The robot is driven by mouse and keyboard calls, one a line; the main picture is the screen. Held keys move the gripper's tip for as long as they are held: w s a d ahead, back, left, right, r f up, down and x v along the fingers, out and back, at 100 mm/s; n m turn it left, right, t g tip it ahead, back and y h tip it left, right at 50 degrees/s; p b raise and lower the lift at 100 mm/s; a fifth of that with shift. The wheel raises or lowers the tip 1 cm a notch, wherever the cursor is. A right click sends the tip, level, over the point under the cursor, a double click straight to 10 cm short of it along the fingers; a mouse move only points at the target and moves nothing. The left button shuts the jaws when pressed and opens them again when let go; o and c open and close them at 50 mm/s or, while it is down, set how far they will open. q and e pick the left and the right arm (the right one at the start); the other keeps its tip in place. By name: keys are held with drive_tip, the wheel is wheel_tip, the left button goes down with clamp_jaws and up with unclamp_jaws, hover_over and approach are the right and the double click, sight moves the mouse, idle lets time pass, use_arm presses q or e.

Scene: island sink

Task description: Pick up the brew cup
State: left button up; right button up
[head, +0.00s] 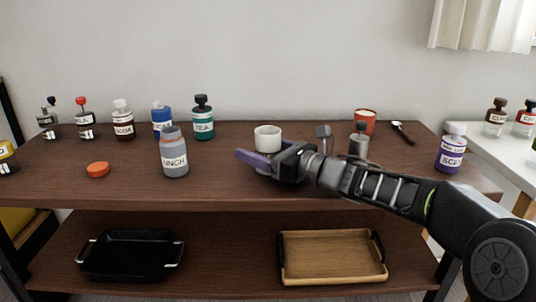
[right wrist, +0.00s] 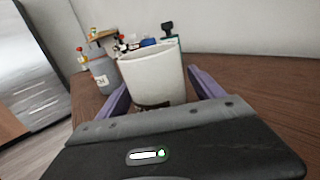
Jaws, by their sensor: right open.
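My right gripper (head: 258,160) comes in from the right and hides the cup's lower part in the head view. In the right wrist view the white cup (right wrist: 155,78) stands between the two purple fingers, one on each side. The fingers are open, and I cannot tell whether either touches the cup. My left gripper is not in view.
A grey bottle (head: 174,156) and an orange lid (head: 97,169) stand to the left. A teal bottle (head: 204,120) is behind. A red cup (head: 365,121), a spoon (head: 403,133) and a purple bottle (head: 451,150) are on the right. Trays lie on the shelf below.

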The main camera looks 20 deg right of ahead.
sight(259, 132)
idle(0.3)
drive_tip(key=c, duration=1.5)
drive_tip(key=shift+r, duration=0.25)
drive_tip(key=shift+c, duration=0.2)
drive_tip(key=shift+r+p, duration=0.8)
drive_tip(key=shift+r, duration=0.95)
wheel_tip(259, 132, up, 6)
drive_tip(key=p, duration=0.2)
